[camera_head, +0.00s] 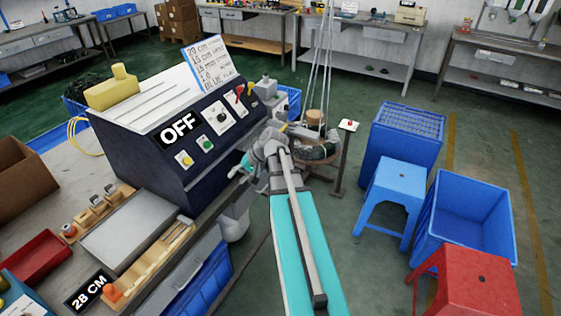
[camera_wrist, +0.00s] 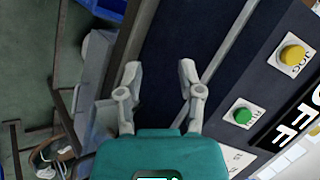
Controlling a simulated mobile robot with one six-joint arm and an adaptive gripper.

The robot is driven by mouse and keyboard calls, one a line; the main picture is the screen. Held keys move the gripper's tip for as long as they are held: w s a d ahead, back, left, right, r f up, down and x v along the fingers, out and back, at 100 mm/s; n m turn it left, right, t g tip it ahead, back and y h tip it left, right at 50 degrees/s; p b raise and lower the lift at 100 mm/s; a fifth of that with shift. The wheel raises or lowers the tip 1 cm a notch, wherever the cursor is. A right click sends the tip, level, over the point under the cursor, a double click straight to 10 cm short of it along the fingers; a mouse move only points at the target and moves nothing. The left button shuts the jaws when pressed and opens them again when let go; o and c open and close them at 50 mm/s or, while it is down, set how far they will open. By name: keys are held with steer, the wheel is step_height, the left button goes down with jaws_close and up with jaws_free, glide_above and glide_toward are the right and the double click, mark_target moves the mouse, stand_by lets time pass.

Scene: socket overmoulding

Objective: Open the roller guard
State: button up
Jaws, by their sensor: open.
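The dark blue machine (camera_head: 135,160) stands at the left with an OFF sign and a sloped front panel of buttons and a knob. In the wrist view its dark panel (camera_wrist: 275,20) runs diagonally, with a yellow button (camera_wrist: 292,55) and a green button (camera_wrist: 243,115). My gripper (camera_wrist: 160,68) is open and empty, its two fingers apart over the dark lower front of the machine. I cannot clearly pick out the roller guard in either view.
A workbench tray (camera_head: 130,232) and a 28 CM sign (camera_head: 88,291) lie in front of the machine. A blue stool (camera_head: 390,190), blue crates (camera_head: 470,215) and a red stool (camera_head: 470,280) stand at the right. Green floor is free between them and my arm.

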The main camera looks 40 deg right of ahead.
steer(key=s+d+f+m+t+b, duration=0.2)
steer(key=d+b, duration=0.4)
steer(key=d, duration=0.9)
steer(key=s+d+f+m+t+b, duration=0.1)
steer(key=d+m+t+b, duration=0.4)
steer(key=d, duration=1)
steer(key=shift+s+f+t+h+b, duration=0.35)
steer(key=shift+s+t+b, duration=0.55)
steer(key=shift+t, duration=0.3)
steer(key=shift+w+a+f, duration=0.1)
steer(key=shift+w, duration=0.05)
steer(key=shift+b+x, duration=1.45)
steer(key=shift+x, duration=5.35)
steer(key=shift+a, duration=0.1)
jaws_close()
